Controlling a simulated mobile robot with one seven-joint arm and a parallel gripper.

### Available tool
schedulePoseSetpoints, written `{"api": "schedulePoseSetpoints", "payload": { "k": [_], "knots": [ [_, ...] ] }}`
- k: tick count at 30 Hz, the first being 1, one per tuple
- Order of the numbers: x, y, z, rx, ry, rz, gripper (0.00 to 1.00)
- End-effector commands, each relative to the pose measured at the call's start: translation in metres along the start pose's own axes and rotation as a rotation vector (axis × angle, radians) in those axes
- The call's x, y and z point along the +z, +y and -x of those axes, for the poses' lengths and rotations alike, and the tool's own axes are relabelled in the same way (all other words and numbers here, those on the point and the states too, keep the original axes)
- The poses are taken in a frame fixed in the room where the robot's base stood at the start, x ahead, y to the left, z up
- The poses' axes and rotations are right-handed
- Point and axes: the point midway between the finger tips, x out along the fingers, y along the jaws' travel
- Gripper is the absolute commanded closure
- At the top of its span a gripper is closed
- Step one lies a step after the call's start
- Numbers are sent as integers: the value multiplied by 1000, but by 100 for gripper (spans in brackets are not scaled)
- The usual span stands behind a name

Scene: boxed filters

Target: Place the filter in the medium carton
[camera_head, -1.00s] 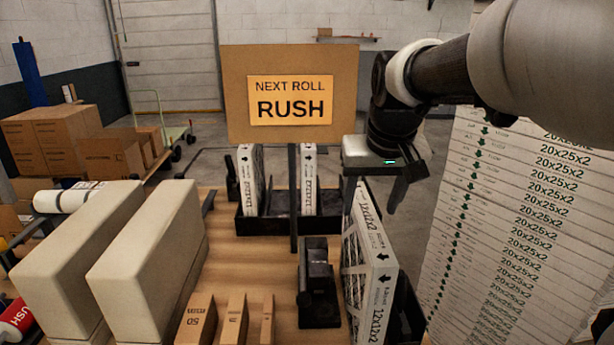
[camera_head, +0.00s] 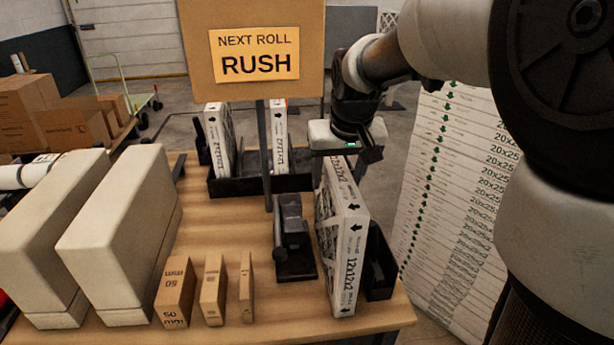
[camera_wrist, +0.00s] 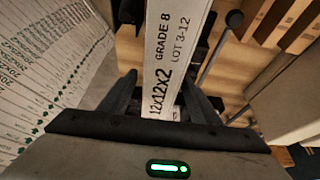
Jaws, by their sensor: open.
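A white filter marked 12x12x2 (camera_head: 350,255) stands upright on edge at the table's right front, against a black holder (camera_head: 381,262). My gripper (camera_head: 347,162) is open just above its top edge, pointing down. In the wrist view the filter's printed edge (camera_wrist: 172,55) runs between my two open fingers (camera_wrist: 158,92), one on each side; I cannot tell whether they touch it. Two large beige boxes (camera_head: 118,235) stand at the left of the table; which thing is the medium carton I cannot tell.
Two more filters (camera_head: 219,142) stand in a black rack (camera_head: 235,187) at the back. A RUSH sign (camera_head: 254,55) on a post stands mid-table. A black device (camera_head: 293,245) and small brown blocks (camera_head: 174,292) stand in front. A tall 20x25x2 stack (camera_head: 445,180) is at right.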

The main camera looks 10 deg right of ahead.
Motion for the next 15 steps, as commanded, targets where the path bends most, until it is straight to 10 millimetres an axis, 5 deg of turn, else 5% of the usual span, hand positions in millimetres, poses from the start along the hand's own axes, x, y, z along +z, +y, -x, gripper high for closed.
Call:
{"api": "schedulePoseSetpoints", "payload": {
  "k": [15],
  "knots": [
    [2, 0, -4, 0, 0, 0, 43]
  ]
}}
